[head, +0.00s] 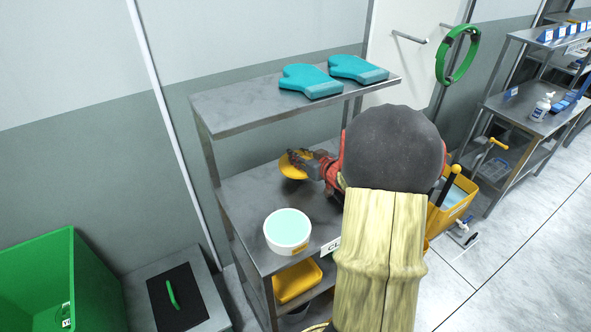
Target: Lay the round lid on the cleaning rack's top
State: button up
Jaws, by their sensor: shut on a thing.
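The round lid (291,167) is yellow and appears disc-shaped. My gripper (304,162) is shut on its right side, and my arm comes in from the right. The lid is over the rear part of the steel rack's middle shelf (245,192), below the upper shelf; whether it touches the shelf I cannot tell. The rack carries a partly hidden label (331,246) beginning "CL". My arm hides the rack's right part.
A white tub (287,249) of pale teal liquid stands on the middle shelf's front. A yellow item (297,281) lies on the shelf below. A green bin (45,262) is at left; a yellow bucket (447,213) is behind my arm at right. A green hose ring (458,55) hangs on the wall.

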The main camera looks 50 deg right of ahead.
jog(key=shift+w+f, duration=0.65)
jog(key=shift+f, duration=0.1)
jog(key=shift+w+f+b, duration=0.15)
jog(key=shift+f+b, duration=0.25)
jog(key=shift+f, duration=0.45)
jog(key=shift+w+f+b, duration=0.1)
jog(key=shift+f+b, duration=0.3)
jog(key=shift+f, duration=0.45)
jog(key=shift+f, duration=0.2)
jog(key=o, duration=1)
jog(key=shift+o, duration=0.8)
